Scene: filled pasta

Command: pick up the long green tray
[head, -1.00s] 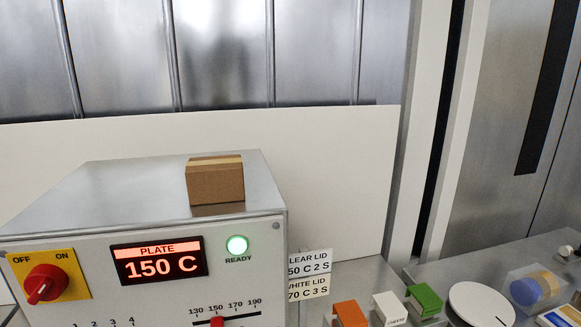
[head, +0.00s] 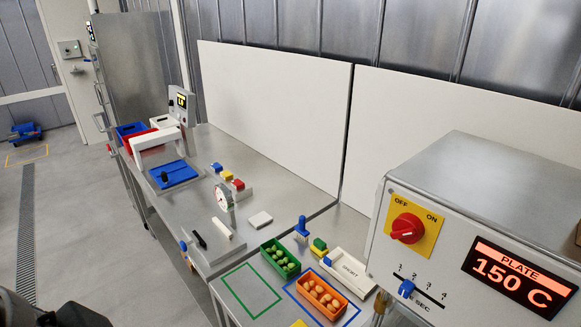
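A green tray (head: 280,260) sits on the steel bench in the lower middle of the head view. It is an open rectangular tray and holds several round pale-green pieces. It lies just right of a green outline (head: 250,290) marked on the bench, apart from an orange tray (head: 321,297). Neither of my grippers shows in this view. Dark parts at the bottom left corner look like my own arm, with no fingers visible.
The orange tray stands inside a blue outline. The machine with the red knob (head: 407,228) takes up the right side. The green outline is empty.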

